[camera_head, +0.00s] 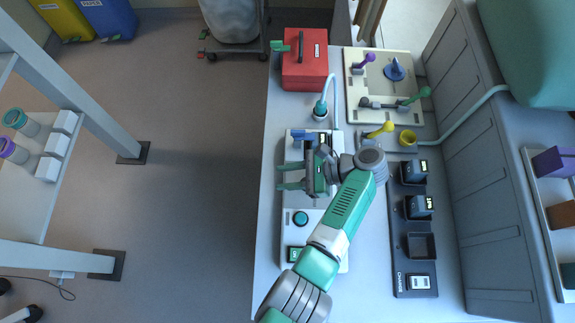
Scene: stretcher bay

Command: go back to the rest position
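My gripper (281,176) is at the end of my green, white and grey arm. Its two green fingers point left and stand apart, with nothing visible between them. It is over the left part of a white device panel (326,239) on the grey counter (268,239). I cannot tell its height above the panel.
A red box (304,68) stands at the counter's back left. A beige valve board (385,68) with colored handles is beside it. A dark charging rack (397,243) with several slots, one empty, lies right of my arm. The floor (205,190) left of the counter is clear.

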